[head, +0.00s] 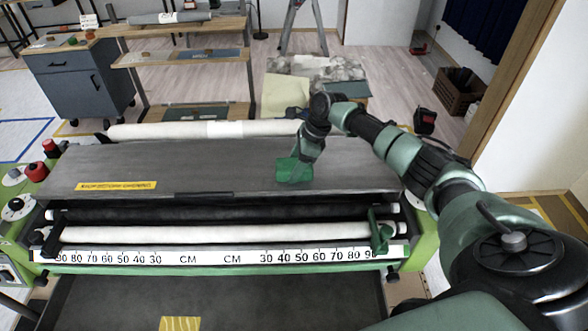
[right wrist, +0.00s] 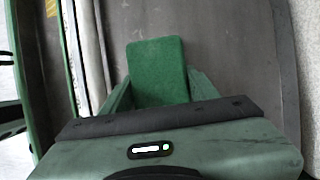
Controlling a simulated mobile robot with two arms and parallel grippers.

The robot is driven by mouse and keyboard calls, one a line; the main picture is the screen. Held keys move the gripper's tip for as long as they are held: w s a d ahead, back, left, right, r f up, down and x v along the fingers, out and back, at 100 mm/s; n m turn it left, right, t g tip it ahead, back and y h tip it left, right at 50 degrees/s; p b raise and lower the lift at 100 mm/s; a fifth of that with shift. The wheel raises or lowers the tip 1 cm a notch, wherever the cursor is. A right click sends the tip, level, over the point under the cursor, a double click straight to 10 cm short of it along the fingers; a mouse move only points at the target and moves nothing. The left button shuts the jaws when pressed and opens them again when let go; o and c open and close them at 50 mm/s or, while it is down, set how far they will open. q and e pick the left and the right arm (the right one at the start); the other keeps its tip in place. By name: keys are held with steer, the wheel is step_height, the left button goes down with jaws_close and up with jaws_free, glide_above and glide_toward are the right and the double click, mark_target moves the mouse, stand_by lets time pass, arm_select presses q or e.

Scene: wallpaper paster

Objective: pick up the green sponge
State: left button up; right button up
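The green sponge (head: 293,170) is on the grey top plate of the pasting machine, right of its middle. In the right wrist view the sponge (right wrist: 157,66) is a green block between my right gripper's fingers, with its far end past the fingertips. My right gripper (head: 301,156) points down at the sponge in the head view. The fingers (right wrist: 160,82) lie close along both sides of the sponge; I cannot tell whether they press on it. Whether the sponge is lifted at all is also unclear. My left gripper is not in view.
The grey plate (head: 130,165) is otherwise clear, with a yellow label at its left. White rollers (head: 210,232) and a centimetre scale run along the front. Another white roll (head: 190,131) lies behind the plate. Red and black knobs stand at the left end. A wooden table (head: 180,28) is farther back.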

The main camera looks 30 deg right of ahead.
mark_target(294, 164)
stand_by(0.3)
steer(key=shift+r+b, duration=0.15)
steer(key=shift+b, duration=0.6)
step_height(294, 164, up, 20)
steer(key=b, duration=0.3)
steer(key=shift+r, duration=0.15)
